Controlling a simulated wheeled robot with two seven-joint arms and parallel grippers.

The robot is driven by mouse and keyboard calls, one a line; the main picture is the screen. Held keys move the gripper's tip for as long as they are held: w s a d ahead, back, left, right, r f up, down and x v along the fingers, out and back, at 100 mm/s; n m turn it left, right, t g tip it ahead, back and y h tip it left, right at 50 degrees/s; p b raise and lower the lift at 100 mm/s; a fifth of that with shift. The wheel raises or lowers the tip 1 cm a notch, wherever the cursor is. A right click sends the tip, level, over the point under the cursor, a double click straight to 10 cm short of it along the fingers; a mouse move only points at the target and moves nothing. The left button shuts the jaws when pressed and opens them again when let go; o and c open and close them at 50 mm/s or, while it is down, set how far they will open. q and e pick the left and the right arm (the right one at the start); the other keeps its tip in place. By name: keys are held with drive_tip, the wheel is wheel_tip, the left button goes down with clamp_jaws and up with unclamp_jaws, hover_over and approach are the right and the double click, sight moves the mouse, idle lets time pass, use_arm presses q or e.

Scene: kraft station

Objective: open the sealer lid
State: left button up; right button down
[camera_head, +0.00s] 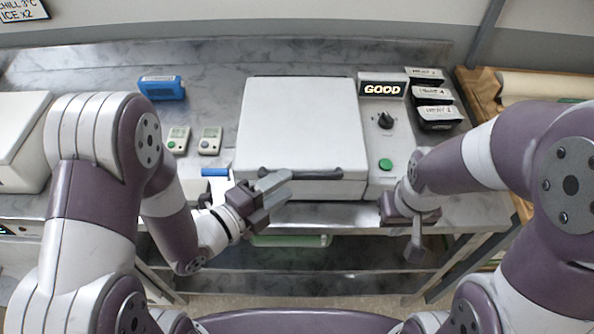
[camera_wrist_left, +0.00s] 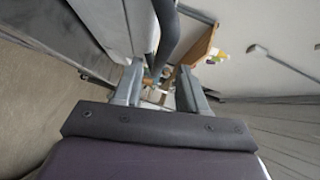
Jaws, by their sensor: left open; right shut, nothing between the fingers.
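The sealer (camera_head: 302,125) stands on the steel counter with its flat white lid closed. A dark bar handle (camera_head: 315,174) runs along the lid's front edge. My left gripper (camera_head: 274,184) is at the left end of this handle, with its fingers open. In the left wrist view the dark handle (camera_wrist_left: 166,35) reaches down toward the gap between the open fingers (camera_wrist_left: 158,88); I cannot tell whether they touch it. My right gripper (camera_head: 414,250) is shut and empty, pointing down in front of the counter's edge, right of the sealer.
Right of the lid are a "GOOD" display (camera_head: 382,89), a black knob (camera_head: 385,120) and a green button (camera_head: 386,164). Labelled black boxes (camera_head: 433,95) sit farther right. Left are a blue device (camera_head: 161,88), two small meters (camera_head: 210,141) and a blue-handled item (camera_head: 215,172).

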sight(298, 176)
use_arm(q)
drive_tip(key=x, duration=0.5)
drive_tip(key=shift+w+p, duration=0.1)
drive_tip(key=shift+p, duration=0.25)
use_arm(e)
drive_tip(key=shift+r, duration=0.5)
use_arm(q)
drive_tip(key=shift+c, duration=0.3)
